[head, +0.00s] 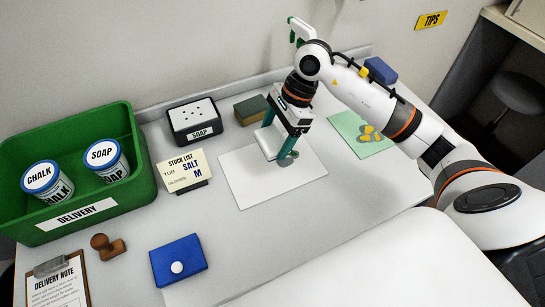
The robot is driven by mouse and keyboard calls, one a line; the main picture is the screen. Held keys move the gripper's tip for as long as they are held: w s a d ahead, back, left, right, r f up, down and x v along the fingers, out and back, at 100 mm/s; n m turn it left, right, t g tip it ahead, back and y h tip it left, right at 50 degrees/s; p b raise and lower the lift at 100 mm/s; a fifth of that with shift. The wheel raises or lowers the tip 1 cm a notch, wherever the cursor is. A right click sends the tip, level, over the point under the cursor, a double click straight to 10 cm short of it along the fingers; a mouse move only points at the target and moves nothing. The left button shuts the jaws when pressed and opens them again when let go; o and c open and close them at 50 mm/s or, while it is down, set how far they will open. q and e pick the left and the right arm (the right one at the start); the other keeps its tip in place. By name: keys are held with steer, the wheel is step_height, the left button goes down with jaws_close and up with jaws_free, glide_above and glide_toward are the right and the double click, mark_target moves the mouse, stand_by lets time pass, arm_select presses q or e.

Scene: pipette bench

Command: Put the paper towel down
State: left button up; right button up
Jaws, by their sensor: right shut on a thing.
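My right gripper (279,140) points down over a white sheet (247,182) on the bench, its teal fingers shut on a thin white piece, which looks like the paper towel (266,143). The paper towel stands upright between the fingers, with its lower edge at or just above the sheet; I cannot tell if it touches. A grey patch (288,159) shows on the sheet beside the fingertips, partly hidden by the gripper. My left gripper is not in view.
A green delivery crate (75,215) with chalk and soap tubs stands left. A soap box (194,120), sponge (251,110), stock list card (184,170) and green sheet with yellow patches (350,125) surround the white sheet. A blue box (178,262) lies in front.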

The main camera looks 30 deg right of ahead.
mark_target(279, 136)
step_height(279, 136, down, 3)
steer(key=shift+a+f, duration=0.1)
steer(key=shift+w+f, duration=0.1)
steer(key=shift+f, duration=0.2)
steer(key=shift+f+p, duration=0.4)
steer(key=shift+f, duration=1.55)
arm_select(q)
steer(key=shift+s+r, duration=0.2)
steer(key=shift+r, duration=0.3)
arm_select(e)
steer(key=shift+f, duration=0.1)
steer(key=o, duration=0.6)
steer(key=shift+f+b, duration=0.1)
steer(key=shift+b, duration=0.2)
steer(key=o, duration=0.4)
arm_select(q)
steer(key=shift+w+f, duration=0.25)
arm_select(e)
steer(key=shift+o, duration=0.2)
